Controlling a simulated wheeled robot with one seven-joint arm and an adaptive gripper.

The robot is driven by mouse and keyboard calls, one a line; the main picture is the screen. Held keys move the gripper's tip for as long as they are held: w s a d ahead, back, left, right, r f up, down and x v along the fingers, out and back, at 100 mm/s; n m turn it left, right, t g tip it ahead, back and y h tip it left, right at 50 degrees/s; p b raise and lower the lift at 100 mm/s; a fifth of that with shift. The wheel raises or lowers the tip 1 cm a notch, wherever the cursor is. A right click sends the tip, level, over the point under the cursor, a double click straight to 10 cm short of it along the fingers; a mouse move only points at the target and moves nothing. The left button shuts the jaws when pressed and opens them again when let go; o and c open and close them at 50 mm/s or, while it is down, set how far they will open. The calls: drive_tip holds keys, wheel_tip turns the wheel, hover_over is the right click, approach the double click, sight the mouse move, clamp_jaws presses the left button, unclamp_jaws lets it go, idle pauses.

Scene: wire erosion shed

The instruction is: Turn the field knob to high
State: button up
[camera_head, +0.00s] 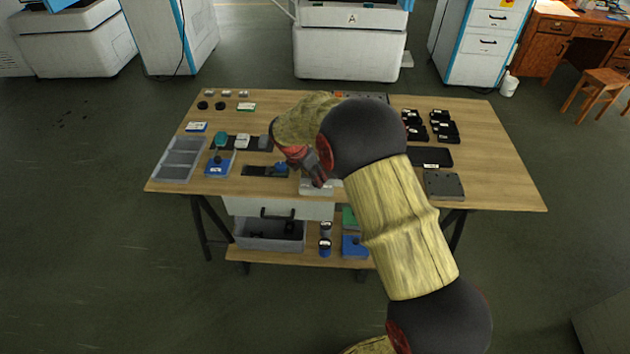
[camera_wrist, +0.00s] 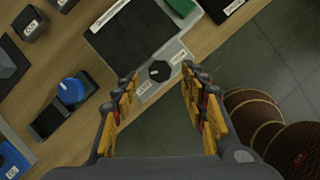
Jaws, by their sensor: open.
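A dark knob (camera_wrist: 159,71) sits on the light grey front strip of a device (camera_wrist: 183,50) in the wrist view. Small white labels lie on either side of it, too small to read surely. Which way the knob points I cannot tell. My gripper (camera_wrist: 160,80) is open, with its yellow-padded fingers on either side of the knob in this view. Whether they touch it or hover above I cannot tell. In the head view my gripper (camera_head: 316,174) is over the device (camera_head: 315,188) at the table's front edge; my arm partly hides the device, and the knob is hidden.
A blue knob (camera_wrist: 70,90) on a dark block lies to the left in the wrist view. The wooden table (camera_head: 505,185) also holds a grey tray (camera_head: 170,172), a blue-based stand (camera_head: 218,167) and several black blocks. A drawer (camera_head: 240,207) hangs below the front edge.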

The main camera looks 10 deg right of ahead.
drive_tip(key=shift+b+x, duration=0.35)
drive_tip(key=shift+x, duration=1.15)
drive_tip(key=shift+r, duration=0.1)
drive_tip(key=shift+c, duration=1.4)
clamp_jaws()
